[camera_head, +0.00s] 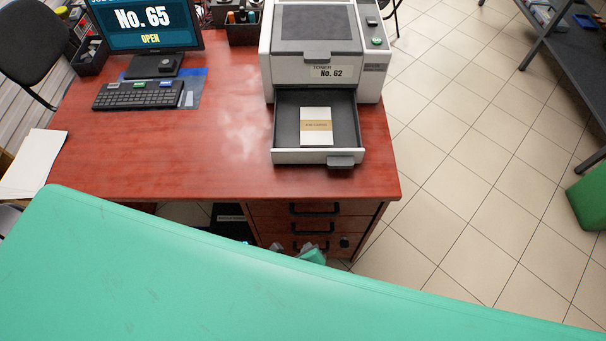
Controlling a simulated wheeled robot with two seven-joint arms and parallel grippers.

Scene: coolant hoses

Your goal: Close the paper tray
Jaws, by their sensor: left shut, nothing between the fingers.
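The paper tray (343,157) is pulled out from the front of the grey printer (318,72), which stands on the red-brown desk. A stack of white paper with a brown band (316,127) lies in the tray. A dark handle tab (341,161) sits at the right of the tray's front. My left gripper (290,247) shows only in part, low in front of the desk drawers and below the tray, apart from it. It is shut and empty, and the rest is hidden behind my green body. My right gripper is out of view.
The desk (190,165) has a bare top left of the tray. A monitor (140,25) and keyboard (138,94) stand at the left back. Drawers with dark handles (315,209) are under the desk. Tiled floor (450,170) is open at right.

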